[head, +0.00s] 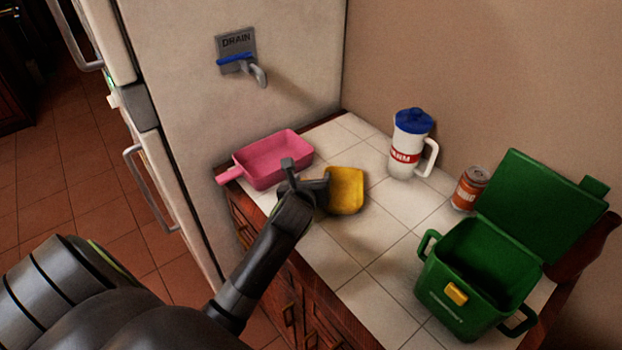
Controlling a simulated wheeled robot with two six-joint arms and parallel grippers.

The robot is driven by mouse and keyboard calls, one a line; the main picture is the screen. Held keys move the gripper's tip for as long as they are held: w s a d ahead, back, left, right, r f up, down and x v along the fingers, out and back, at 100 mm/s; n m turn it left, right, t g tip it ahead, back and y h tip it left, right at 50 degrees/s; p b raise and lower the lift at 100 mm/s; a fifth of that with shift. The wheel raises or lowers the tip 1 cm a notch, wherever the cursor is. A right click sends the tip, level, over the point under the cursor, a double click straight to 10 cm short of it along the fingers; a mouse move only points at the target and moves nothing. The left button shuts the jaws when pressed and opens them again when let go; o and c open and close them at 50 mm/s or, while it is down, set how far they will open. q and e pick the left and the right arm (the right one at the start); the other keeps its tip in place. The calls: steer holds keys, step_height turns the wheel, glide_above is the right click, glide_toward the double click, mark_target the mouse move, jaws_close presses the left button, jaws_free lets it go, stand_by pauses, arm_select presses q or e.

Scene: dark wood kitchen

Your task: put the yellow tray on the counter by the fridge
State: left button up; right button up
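The small yellow tray (346,190) appears to rest on the white tiled counter (372,237) beside the fridge (190,75). My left gripper (306,174) is at the tray's left edge, with its two fingers spread apart. One finger points up toward the pink pan, and the other overlaps the tray's left side in the picture. I cannot tell whether that finger touches the tray. The gripper hides part of the tray's left side. My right gripper is not in view.
A pink pan (272,158) lies at the counter's fridge end, just behind my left gripper. A white jug with a blue lid (404,150), an orange can (469,188) and an open green box (480,272) stand to the right. Tiles between tray and box are clear.

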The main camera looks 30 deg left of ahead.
arm_select(q)
steer(key=shift+o, duration=1.4)
steer(key=shift+r, duration=0.1)
steer(key=v, duration=1.2)
steer(key=shift+d, duration=0.1)
